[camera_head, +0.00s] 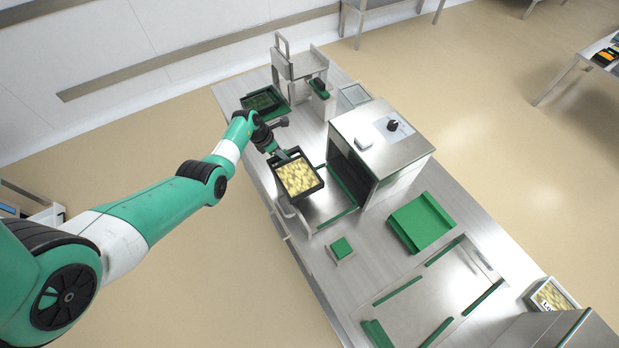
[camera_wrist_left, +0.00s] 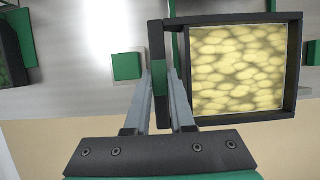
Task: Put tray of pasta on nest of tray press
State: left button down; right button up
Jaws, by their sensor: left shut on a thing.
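The tray of pasta (camera_head: 309,194) is a black square tray filled with pale yellow pasta. My left gripper (camera_head: 285,156) is shut on one rim of it. In the left wrist view, the fingers (camera_wrist_left: 166,75) pinch the near wall of the tray (camera_wrist_left: 297,62), which extends to the right. The tray press (camera_head: 395,155) is a steel box with a dark front opening and a black knob on top. The tray is in front of that opening, over the pulled-out nest area (camera_head: 325,212), and covers much of it. I cannot tell whether the tray touches the nest. My right gripper is not in view.
A green block (camera_head: 341,247) on a small base stands near the tray. A green plate (camera_head: 421,222) lies right of the press. A steel stand (camera_head: 300,65) and a dark green-edged tray (camera_head: 264,102) are at the back. Another filled tray (camera_head: 551,296) is far right.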

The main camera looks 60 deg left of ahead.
aim_at(301, 164)
pick_arm(q)
jog(key=w+d+f+b, duration=0.1)
jog(key=w+f+b, duration=0.1)
jog(key=w+d+f+b, duration=0.1)
jog(key=w+f+b, duration=0.1)
jog(key=w+d+f+b, duration=0.1)
jog(key=w+f+b, duration=0.1)
jog(key=shift+f, duration=0.15)
jog(key=shift+w+d+f+b, duration=0.2)
jog(key=shift+f+b, duration=0.05)
jog(key=shift+b, duration=0.1)
jog(key=shift+w+r, duration=0.15)
jog(key=f+b, duration=0.4)
jog(key=shift+w+d+f, duration=0.15)
jog(key=shift+w+d, duration=0.1)
jog(key=shift+w, duration=0.1)
jog(key=shift+r, duration=0.2)
